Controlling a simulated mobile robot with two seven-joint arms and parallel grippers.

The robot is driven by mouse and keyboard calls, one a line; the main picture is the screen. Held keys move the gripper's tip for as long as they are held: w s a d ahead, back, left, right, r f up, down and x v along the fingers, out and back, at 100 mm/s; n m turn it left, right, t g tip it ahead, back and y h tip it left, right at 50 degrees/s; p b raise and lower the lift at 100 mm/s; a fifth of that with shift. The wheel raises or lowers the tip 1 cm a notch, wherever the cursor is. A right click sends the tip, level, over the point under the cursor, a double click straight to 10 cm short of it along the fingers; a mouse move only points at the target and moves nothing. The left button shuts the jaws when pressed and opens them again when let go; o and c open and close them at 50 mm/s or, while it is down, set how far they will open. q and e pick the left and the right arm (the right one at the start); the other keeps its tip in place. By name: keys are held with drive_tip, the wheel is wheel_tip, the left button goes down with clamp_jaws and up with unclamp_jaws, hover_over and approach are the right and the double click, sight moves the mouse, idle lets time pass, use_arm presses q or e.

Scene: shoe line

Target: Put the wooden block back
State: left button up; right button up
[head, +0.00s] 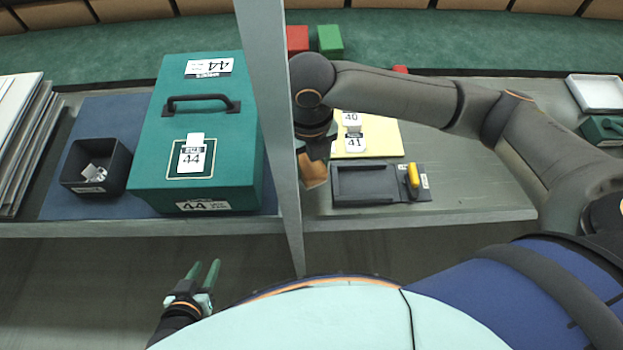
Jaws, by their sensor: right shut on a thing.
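The wooden block (314,172) is a small brown piece, partly hidden by my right gripper and by the grey upright post. My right gripper (315,156) is shut on it, at the front of the table just right of the post. Whether the block touches the table is unclear. A dark grey tray (362,170) with an empty-looking recess lies just right of the block. My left gripper (203,270) is open and empty, low in front of the table edge, with its green fingers apart.
The grey post (273,120) divides the table. Left of it stand a green case (150,150) marked 44 and a black bin (75,185). A yellow-handled item (413,177) sits at the tray's right. A yellow board (385,138) with 40 and 41 tags lies behind.

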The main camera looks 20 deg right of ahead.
sight(309, 162)
wheel_tip(309, 162, down, 3)
drive_tip(key=shift+r, duration=0.2)
wheel_tip(309, 162, down, 2)
drive_tip(key=shift+f+b, duration=0.15)
drive_tip(key=shift+b, duration=0.25)
drive_tip(key=shift+f, duration=0.3)
drive_tip(key=shift+f, duration=0.15)
drive_tip(key=o, duration=0.9)
wheel_tip(309, 162, up, 12)
drive_tip(key=shift+f+p, duration=0.25)
drive_tip(key=shift+p, duration=0.7)
drive_tip(key=shift+r, duration=0.45)
